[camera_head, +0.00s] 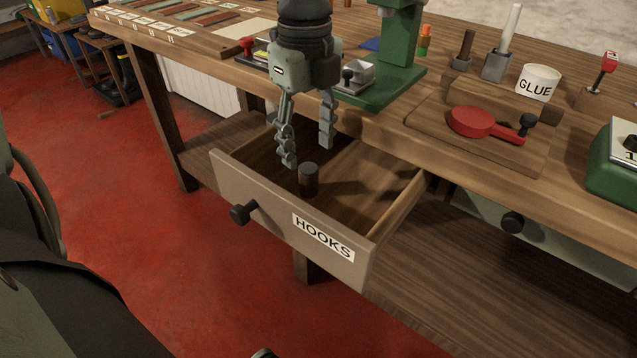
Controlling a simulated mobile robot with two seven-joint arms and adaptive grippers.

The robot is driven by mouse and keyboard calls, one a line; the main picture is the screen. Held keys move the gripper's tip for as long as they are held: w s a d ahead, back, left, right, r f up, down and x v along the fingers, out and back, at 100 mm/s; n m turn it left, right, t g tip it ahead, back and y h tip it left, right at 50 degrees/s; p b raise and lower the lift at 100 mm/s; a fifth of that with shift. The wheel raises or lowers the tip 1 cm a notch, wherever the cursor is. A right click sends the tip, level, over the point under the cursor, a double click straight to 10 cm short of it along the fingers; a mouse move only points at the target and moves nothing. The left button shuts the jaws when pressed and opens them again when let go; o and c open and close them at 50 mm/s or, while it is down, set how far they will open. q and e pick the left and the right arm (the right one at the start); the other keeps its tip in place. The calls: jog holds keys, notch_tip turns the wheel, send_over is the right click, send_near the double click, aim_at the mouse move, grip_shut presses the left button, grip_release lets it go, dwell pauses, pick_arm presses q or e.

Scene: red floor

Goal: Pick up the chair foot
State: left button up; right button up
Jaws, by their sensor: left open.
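The chair foot is most likely the short dark brown cylinder (309,180) standing upright in the open drawer, near its front wall. The drawer (275,213) is pulled out from the workbench and labelled HOOKS. My left gripper (308,157) points down over the drawer with its fingers spread open. Its fingertips are just above and behind the cylinder, one to its left and one to its right. Nothing shows between the fingers. My right gripper is not in view.
The workbench top (400,170) lies behind the drawer. On it stand a green machine stand (397,60), a white GLUE pot (538,82) and a red round tool (472,122). A second drawer knob (512,222) is at the right. The red floor (130,250) is open at the left.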

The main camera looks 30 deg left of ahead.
aim_at(308, 168)
pick_arm(q)
notch_tip(308, 168, down, 7)
jog(key=shift+a+r+b, duration=0.1)
jog(key=shift+b, duration=0.25)
jog(key=shift+f, duration=0.25)
jog(key=c, duration=1)
jog(key=shift+c, duration=0.4)
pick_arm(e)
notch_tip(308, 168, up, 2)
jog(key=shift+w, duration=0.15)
pick_arm(q)
jog(key=shift+r, duration=0.1)
